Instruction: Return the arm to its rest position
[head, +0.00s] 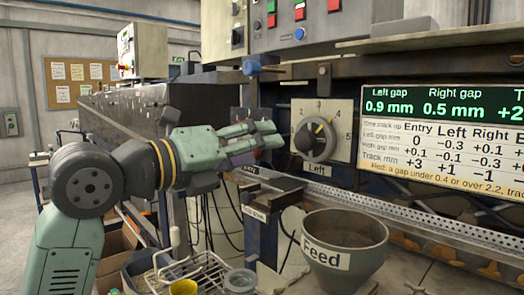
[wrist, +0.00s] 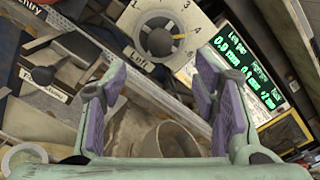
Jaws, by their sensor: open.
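My pale green gripper (head: 268,136) is raised in front of the machine, left of the dial labelled Left (head: 316,138). Its two fingers are apart, and the purple pads face each other with nothing between them in the wrist view (wrist: 158,90). The dial also shows in the wrist view (wrist: 160,38), beyond the fingertips and apart from them. My arm reaches in from the left of the head view.
The Feed hopper (head: 345,242) stands below right of the gripper. A wire rack (head: 188,272) and a yellow cup (head: 183,287) are below it. A display (head: 440,107) reads left gap 0.9 mm, right gap 0.5 mm. A control box (head: 290,22) hangs above.

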